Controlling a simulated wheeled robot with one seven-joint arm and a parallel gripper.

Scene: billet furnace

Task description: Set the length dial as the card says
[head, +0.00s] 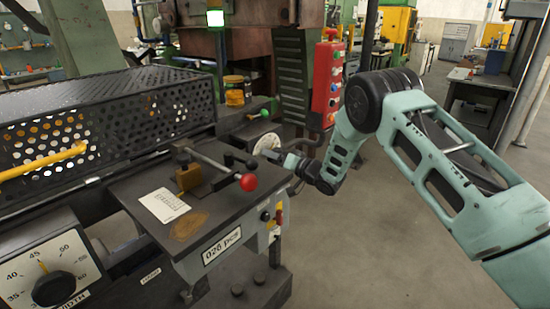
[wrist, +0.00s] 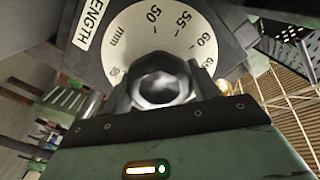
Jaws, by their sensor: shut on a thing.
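The length dial (head: 267,144) is a white round face at the far right end of the machine's bench in the head view. In the wrist view its face (wrist: 133,35) shows 50, 55, 60 and "mm", beside a partly cut-off "LENGTH" label (wrist: 89,22). My gripper (head: 273,155) is at the dial, shut on its knob (wrist: 162,80), which sits between the two fingers. The pointer is hidden, so I cannot tell the setting. The card (head: 164,205) lies on the dark bench top; its print is too small to read.
A width dial (head: 45,268) with a black knob is at the lower left. A red-balled lever (head: 249,182) and a brass-coloured block (head: 188,177) stand on the bench. A red button box (head: 327,85) hangs behind my gripper. Floor to the right is open.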

